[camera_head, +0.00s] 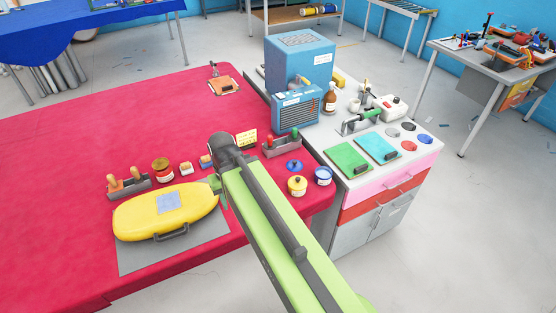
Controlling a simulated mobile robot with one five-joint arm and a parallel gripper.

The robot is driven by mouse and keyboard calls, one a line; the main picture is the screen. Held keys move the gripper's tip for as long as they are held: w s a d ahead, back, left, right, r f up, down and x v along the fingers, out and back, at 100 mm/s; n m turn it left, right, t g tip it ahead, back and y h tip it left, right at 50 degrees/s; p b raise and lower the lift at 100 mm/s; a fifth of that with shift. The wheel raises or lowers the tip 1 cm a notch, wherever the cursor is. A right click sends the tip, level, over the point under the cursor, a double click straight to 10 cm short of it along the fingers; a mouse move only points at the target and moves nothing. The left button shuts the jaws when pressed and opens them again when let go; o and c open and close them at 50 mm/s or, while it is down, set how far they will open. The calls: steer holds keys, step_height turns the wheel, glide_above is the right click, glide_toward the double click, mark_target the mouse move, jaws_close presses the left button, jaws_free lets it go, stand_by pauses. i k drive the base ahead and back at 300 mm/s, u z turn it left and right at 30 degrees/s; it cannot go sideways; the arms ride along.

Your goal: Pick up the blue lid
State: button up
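A small blue lid (294,166) with a knob on top lies on the red table, just behind a yellow jar (297,186) and left of a blue-and-white jar (323,176). It sits right of my green arm and looks uncovered. My arm crosses the picture from the lower right up to a dark joint beside the table items. My gripper's fingers cannot be made out; they seem hidden behind the arm.
A tool holder (282,148) stands behind the lid. A grey-topped cabinet (352,172) with a blue machine (300,60), two boards and several discs, one blue (425,138), stands right. Floor at lower right is clear.

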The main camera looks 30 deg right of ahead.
mark_target(293, 165)
steer(key=u, duration=0.3)
steer(key=i, duration=0.85)
steer(key=u, duration=0.25)
